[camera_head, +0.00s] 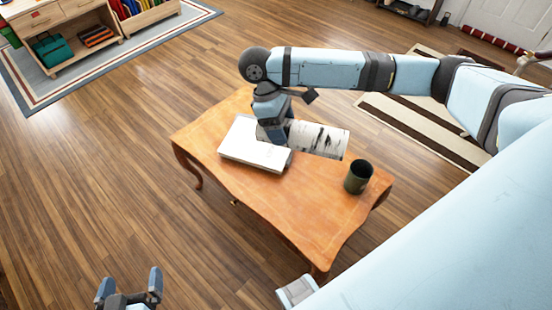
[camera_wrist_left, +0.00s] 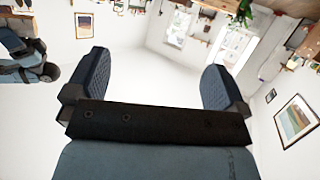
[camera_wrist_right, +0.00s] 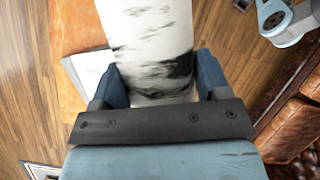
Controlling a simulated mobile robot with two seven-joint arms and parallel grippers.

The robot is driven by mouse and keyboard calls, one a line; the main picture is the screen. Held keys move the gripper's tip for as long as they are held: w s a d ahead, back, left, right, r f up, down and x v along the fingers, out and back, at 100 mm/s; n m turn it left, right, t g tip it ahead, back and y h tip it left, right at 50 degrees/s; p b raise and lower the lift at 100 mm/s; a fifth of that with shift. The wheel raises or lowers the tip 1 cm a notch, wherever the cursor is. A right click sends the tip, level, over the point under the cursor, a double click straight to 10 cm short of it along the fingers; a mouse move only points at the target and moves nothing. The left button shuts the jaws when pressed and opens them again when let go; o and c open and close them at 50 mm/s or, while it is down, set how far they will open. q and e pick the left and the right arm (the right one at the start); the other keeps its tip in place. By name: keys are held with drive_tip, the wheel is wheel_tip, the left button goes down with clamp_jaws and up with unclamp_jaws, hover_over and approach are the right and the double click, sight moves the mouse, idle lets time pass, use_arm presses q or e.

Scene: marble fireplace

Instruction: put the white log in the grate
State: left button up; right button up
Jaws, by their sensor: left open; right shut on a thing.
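The white log (camera_head: 320,139), pale with black birch marks, is at the wooden table in the head view, behind a white book. It also fills the upper middle of the right wrist view (camera_wrist_right: 152,45). My right gripper (camera_head: 274,135) points down and is shut on the log, with one finger on each side of it in the right wrist view (camera_wrist_right: 160,85). I cannot tell whether the log touches the table. My left gripper (camera_head: 130,285) is open and empty at the lower left of the head view; its spread fingers show in the left wrist view (camera_wrist_left: 158,85). No grate is in view.
The wooden table (camera_head: 290,205) also holds the white book (camera_head: 252,150) and a dark green mug (camera_head: 358,177) near its right end. A shelf unit (camera_head: 85,42) stands at the back left. Open wood floor lies left of the table.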

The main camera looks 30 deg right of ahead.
drive_tip(key=d+f+n+t+h+b, duration=0.1)
drive_tip(key=f+n+b, duration=0.3)
drive_tip(key=f+b, duration=0.4)
drive_tip(key=w+d+f+n+t+b, duration=0.1)
drive_tip(key=d+f+n+t+b, duration=0.1)
drive_tip(key=f+b, duration=0.7)
drive_tip(key=d+f+n+t+h+b, duration=0.1)
drive_tip(key=d+f+n+b, duration=0.2)
drive_tip(key=f, duration=1.7)
drive_tip(key=shift+w+f+n+t+h+b, duration=0.1)
drive_tip(key=shift+n+t+h+b, duration=0.05)
drive_tip(key=shift+n+b, duration=1.05)
drive_tip(key=shift+w+n+t+h+b, duration=0.15)
drive_tip(key=shift+n+b, duration=0.65)
drive_tip(key=shift+b, duration=0.7)
drive_tip(key=shift+f+b, duration=1.05)
drive_tip(key=shift+f, duration=1.25)
use_arm(q)
drive_tip(key=d+f+m+h, duration=0.1)
drive_tip(key=d+f+h, duration=0.3)
drive_tip(key=f, duration=0.7)
drive_tip(key=shift+w+d+f, duration=0.2)
drive_tip(key=shift+d+f, duration=0.2)
drive_tip(key=shift+d, duration=0.15)
use_arm(e)
drive_tip(key=shift+s, duration=0.1)
drive_tip(key=o, duration=1.2)
